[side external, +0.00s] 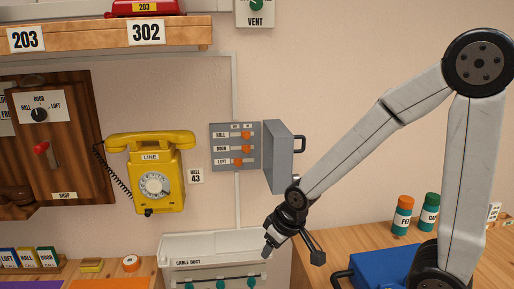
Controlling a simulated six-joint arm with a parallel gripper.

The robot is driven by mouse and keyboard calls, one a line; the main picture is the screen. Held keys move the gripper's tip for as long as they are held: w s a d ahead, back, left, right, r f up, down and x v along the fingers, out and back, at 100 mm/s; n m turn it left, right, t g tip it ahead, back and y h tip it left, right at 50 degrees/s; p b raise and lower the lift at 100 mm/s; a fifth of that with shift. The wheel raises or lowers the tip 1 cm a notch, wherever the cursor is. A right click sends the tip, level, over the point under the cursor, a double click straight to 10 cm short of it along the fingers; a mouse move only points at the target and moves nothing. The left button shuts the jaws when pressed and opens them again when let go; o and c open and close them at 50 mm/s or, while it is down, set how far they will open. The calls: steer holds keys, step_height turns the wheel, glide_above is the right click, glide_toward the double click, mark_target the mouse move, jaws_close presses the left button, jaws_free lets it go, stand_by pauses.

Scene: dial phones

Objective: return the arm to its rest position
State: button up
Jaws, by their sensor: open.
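My gripper (292,253) is at the lower middle of the side external view, at the end of my arm. Its two fingers are spread apart and nothing shows between them. It hangs in front of the wall, just right of the white cable duct box (210,246) and below the grey switch panel's open door (283,157). My arm reaches from the right, bent at a high elbow, with the forearm sloping down to the left.
A yellow dial phone (170,195) hangs on the wall with its handset on top. The grey switch panel (235,148) has orange switches. A blue box (380,270) and two bottles, orange-capped (402,215) and green-capped (430,213), stand near my base. A wooden shelf (100,39) is at upper left.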

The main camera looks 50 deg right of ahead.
steer(key=shift+n+g, duration=0.4)
steer(key=shift+g, duration=0.5)
steer(key=s, duration=0.1)
steer(key=s+a+f, duration=0.1)
steer(key=s+f, duration=0.1)
steer(key=s, duration=0.1)
steer(key=shift+a+f, duration=0.1)
steer(key=shift+a, duration=0.15)
